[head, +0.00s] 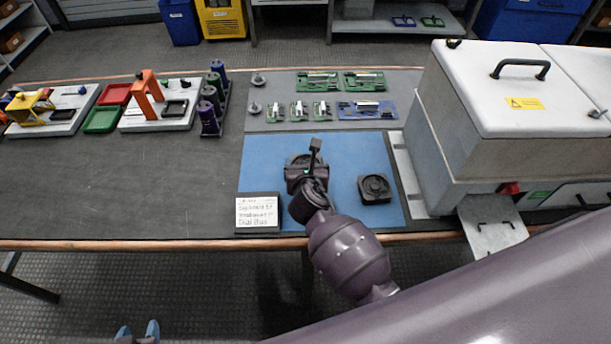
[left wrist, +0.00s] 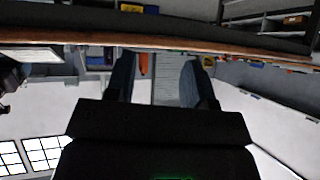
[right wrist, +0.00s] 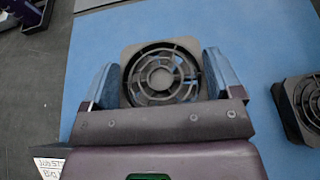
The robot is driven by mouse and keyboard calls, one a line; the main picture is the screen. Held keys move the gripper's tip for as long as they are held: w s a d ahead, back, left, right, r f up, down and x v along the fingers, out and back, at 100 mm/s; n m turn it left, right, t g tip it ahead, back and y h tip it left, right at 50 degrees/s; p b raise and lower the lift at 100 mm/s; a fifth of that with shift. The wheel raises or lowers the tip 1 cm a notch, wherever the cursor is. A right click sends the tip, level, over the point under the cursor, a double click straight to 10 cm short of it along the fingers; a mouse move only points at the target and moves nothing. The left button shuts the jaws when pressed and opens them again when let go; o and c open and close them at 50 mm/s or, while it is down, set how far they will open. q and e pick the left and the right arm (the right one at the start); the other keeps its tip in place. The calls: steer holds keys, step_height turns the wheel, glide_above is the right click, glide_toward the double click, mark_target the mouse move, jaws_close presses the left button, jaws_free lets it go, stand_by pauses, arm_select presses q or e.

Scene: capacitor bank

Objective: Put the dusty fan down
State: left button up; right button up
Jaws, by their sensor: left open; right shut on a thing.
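The dusty fan (right wrist: 160,76) is a square, grey-brown fan with a round grille, held between the blue fingertips of my right gripper (right wrist: 158,82). In the head view my right gripper (head: 305,170) is over the blue mat (head: 262,160) and mostly covers the fan (head: 297,161). I cannot tell whether the fan touches the mat. A second, darker fan (head: 375,188) lies on the mat to the right, apart from the gripper. My left gripper (head: 138,331) is open and empty, low in front of the table; its fingers (left wrist: 155,80) are wide apart.
A sign with handwriting (head: 258,213) stands at the mat's front left corner. Green and blue circuit boards (head: 367,109) lie on a grey mat behind. A large white-lidded box (head: 490,120) stands at the right. The dark table (head: 130,180) left of the mat is clear.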

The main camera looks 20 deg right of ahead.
step_height(320, 180, down, 4)
steer(key=shift+f+b, duration=0.1)
steer(key=shift+b, duration=0.8)
steer(key=shift+f, duration=0.1)
steer(key=shift+r, duration=0.2)
steer(key=shift+f, duration=0.2)
steer(key=o, duration=0.8)
steer(key=shift+c, duration=0.2)
arm_select(q)
steer(key=shift+w+d+f, duration=0.1)
steer(key=shift+w+f, duration=0.1)
steer(key=shift+f, duration=0.35)
